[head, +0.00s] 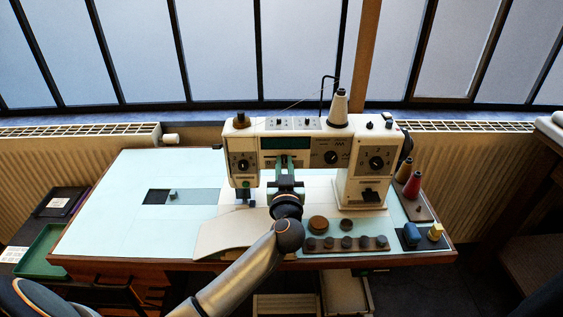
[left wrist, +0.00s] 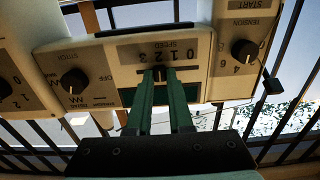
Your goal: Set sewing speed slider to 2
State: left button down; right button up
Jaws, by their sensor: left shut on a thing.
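The cream sewing machine (head: 352,180) stands on the pale table. Its speed slider knob (left wrist: 158,73) is a small dark piece below the printed SPEED scale in the left wrist view. My left gripper (left wrist: 159,76) has its green fingers shut on this knob. The knob sits near the middle of the scale; its exact mark is too small to read surely. In the head view my left gripper (head: 284,160) reaches the machine's front below the dark green display (head: 285,143), and the hand hides the slider there. My right gripper is not in view.
A round stitch knob (left wrist: 74,81) and a tension knob (left wrist: 244,51) flank the slider. Thread cones (head: 412,185) stand at the right. A dark rack of bobbins (head: 346,243) and a wooden disc (head: 318,223) lie in front. The left of the tabletop (head: 110,220) is mostly clear.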

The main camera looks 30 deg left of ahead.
pick_arm(q)
jog(key=c, duration=1)
grip_release()
jog(key=shift+o, duration=0.9)
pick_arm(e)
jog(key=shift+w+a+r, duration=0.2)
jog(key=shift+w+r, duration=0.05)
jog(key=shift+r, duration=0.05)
pick_arm(q)
jog(key=p+v, duration=0.1)
jog(key=v, duration=1.1)
jog(key=shift+s+d+f+p, duration=0.1)
jog(key=shift+s+d+p, duration=0.1)
jog(key=shift+s+p, duration=0.1)
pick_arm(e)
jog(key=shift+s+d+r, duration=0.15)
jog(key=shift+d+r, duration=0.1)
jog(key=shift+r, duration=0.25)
pick_arm(q)
jog(key=shift+w, duration=0.1)
